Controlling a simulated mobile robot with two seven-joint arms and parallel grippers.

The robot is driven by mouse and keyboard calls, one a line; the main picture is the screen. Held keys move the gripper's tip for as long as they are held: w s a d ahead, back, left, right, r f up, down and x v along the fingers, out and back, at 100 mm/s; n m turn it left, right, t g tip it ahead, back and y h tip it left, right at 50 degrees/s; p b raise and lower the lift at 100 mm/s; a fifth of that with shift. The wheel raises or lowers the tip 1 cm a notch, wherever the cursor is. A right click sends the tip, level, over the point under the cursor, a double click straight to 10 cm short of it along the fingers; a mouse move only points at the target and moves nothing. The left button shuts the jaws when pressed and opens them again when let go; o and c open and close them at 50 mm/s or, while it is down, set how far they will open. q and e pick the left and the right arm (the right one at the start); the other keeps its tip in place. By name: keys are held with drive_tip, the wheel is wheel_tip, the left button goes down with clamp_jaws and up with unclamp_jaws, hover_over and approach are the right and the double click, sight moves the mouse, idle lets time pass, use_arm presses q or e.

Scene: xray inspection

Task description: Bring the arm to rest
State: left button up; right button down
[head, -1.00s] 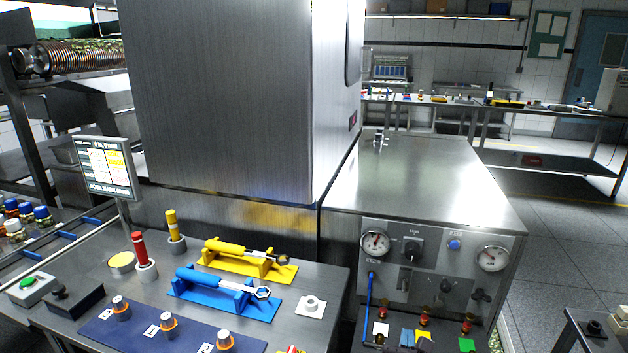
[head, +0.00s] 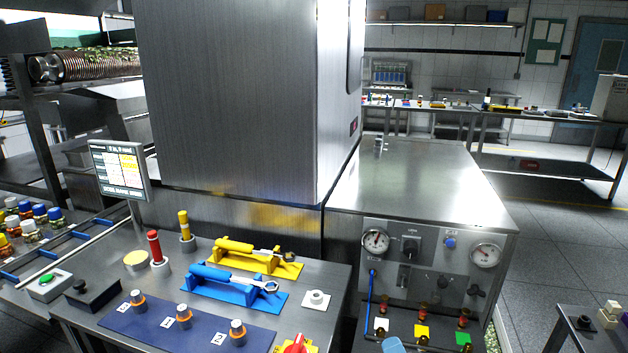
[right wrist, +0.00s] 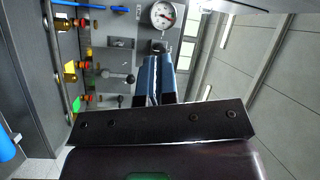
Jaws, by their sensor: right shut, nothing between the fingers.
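My right gripper (head: 392,345) shows only as pale blue fingertips at the bottom edge of the head view, in front of the gauge panel and near the coloured cards. The rest of it is out of frame. In the right wrist view its two blue fingers (right wrist: 157,80) lie side by side, shut, with nothing held. Beyond them in that view are a gauge (right wrist: 163,14) and valves on the panel. My left gripper is not in view.
A steel cabinet with a gauge panel (head: 430,255) stands at the right. To its left a bench holds a blue tool stand (head: 235,292), a yellow tool stand (head: 258,258) and a dark blue mat (head: 150,330). Open floor (head: 560,240) lies at the right.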

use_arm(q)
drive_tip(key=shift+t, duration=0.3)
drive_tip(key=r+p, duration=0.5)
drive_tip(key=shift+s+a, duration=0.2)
use_arm(e)
drive_tip(key=s+d+f+n+g+h, duration=0.1)
drive_tip(key=s+d+f+n+g, duration=0.1)
drive_tip(key=s, duration=0.8)
drive_tip(key=s+d+f+n+g+h, duration=0.1)
drive_tip(key=s+d+f+n+g, duration=0.2)
drive_tip(key=s+d+n, duration=0.3)
drive_tip(key=s+d+f+n+g+h, duration=0.1)
drive_tip(key=s+d+f+n, duration=0.3)
drive_tip(key=s, duration=1)
drive_tip(key=shift+n+g, duration=0.5)
drive_tip(key=shift+g, duration=0.3)
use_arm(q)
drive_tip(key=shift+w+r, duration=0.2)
use_arm(e)
drive_tip(key=shift+f, duration=0.1)
